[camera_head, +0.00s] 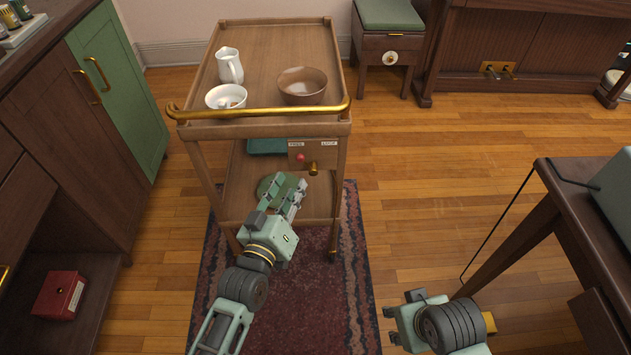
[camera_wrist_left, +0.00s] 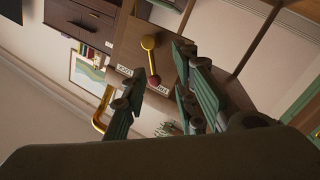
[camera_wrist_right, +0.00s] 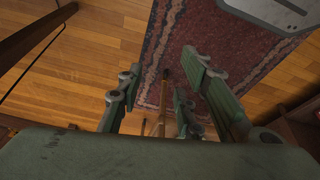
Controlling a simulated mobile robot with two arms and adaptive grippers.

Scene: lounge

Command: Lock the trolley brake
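The wooden trolley (camera_head: 270,127) with a brass push bar stands ahead of me, partly over a rug. A panel on its near side carries FREE (camera_head: 296,144) and LOCK (camera_head: 329,143) labels. The brake lever has a red knob (camera_head: 300,157) and a brass part (camera_head: 313,168); the red knob is on the FREE side. In the left wrist view the lever (camera_wrist_left: 151,62) lies between and beyond the fingers. My left gripper (camera_head: 293,196) is open and empty, just below the panel, apart from the lever. My right gripper (camera_head: 403,307) is open and empty, low at the right.
A white jug (camera_head: 230,66), a white bowl (camera_head: 226,97) and a brown bowl (camera_head: 302,86) stand on the trolley top. A cabinet (camera_head: 115,85) is at left, a dark table (camera_head: 560,225) at right. Bare floor (camera_head: 450,190) lies between trolley and table.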

